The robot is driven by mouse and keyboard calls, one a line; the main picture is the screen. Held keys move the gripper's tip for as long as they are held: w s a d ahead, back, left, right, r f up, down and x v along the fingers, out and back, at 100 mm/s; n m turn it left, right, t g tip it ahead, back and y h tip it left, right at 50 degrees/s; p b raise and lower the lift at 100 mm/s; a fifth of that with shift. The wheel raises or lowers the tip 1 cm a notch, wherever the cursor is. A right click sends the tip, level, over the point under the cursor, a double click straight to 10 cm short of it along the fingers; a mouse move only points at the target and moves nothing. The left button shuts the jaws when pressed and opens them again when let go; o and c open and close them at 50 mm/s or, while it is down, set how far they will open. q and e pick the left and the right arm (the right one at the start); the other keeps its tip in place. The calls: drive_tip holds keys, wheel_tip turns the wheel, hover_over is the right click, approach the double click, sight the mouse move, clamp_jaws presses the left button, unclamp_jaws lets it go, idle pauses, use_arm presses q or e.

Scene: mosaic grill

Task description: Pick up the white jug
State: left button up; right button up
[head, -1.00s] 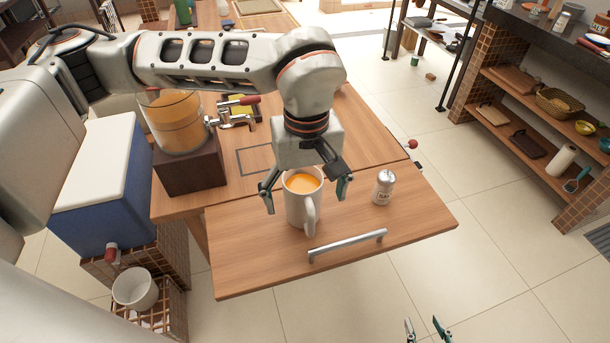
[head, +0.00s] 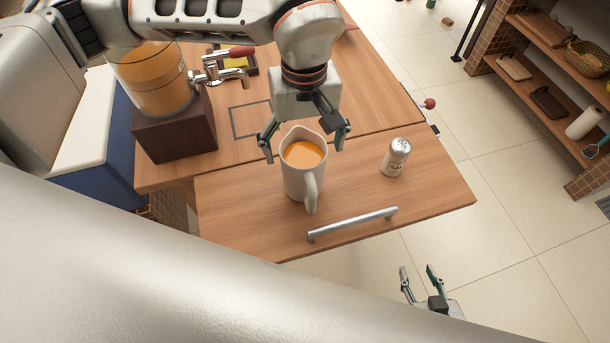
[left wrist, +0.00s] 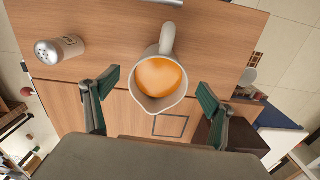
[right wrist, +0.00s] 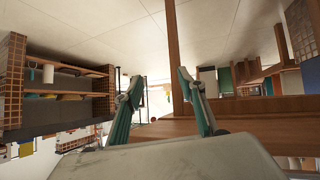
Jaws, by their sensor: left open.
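The white jug (head: 301,184) stands upright on the wooden board with the metal handle, filled with orange liquid, its handle toward the front. It also shows in the left wrist view (left wrist: 147,98), just beyond and between the fingers. My left gripper (head: 305,146) is open, with one finger on each side of the jug's upper part and gaps to both; the left wrist view shows no contact. My right gripper (head: 421,283) is low at the front right, away from the jug, its fingers apart and nothing between them in the right wrist view (right wrist: 160,95).
A salt shaker (head: 396,158) stands right of the jug. A metal bar handle (head: 353,224) is fixed near the board's front edge. A drink dispenser (head: 158,80) with a tap sits on a dark wooden block (head: 175,137) to the left. The board right of the handle is clear.

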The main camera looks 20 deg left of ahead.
use_arm(q)
wheel_tip(320, 180, down, 2)
drive_tip(key=shift+f+b, duration=0.1)
drive_tip(key=shift+b, duration=0.25)
drive_tip(key=c, duration=2.2)
drive_tip(key=shift+o, duration=0.2)
